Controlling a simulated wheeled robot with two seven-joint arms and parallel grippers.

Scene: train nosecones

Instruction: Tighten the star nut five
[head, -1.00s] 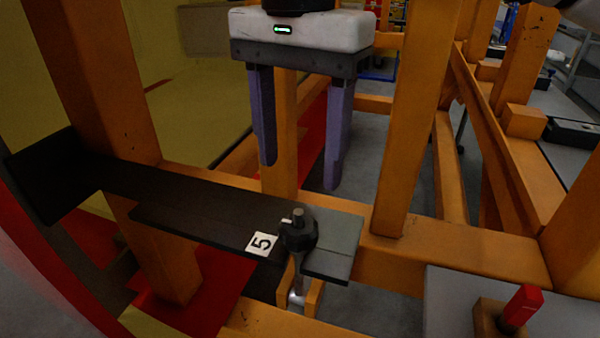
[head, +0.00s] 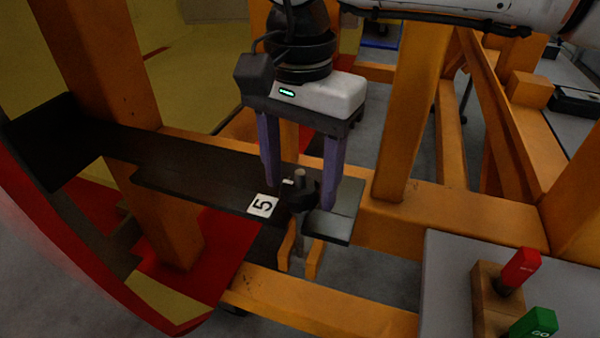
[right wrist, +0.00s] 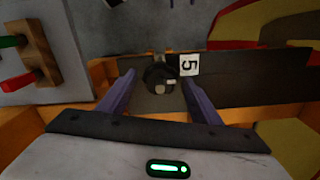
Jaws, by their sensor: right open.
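The black star nut (head: 301,195) sits on a bolt at the end of the dark metal bar (head: 200,180), beside a white label with the number 5 (head: 263,205). My right gripper (head: 299,196) points down with its purple fingers open, one on each side of the nut. In the right wrist view the nut (right wrist: 160,77) lies between and just beyond the open fingertips (right wrist: 162,84); I cannot tell if either touches it. My left gripper is not in view.
Orange beams (head: 400,120) stand behind and right of the nut. A grey panel (head: 445,290) at lower right carries a red lever (head: 520,268) and a green lever (head: 535,322). A red and yellow curved body lies at the left.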

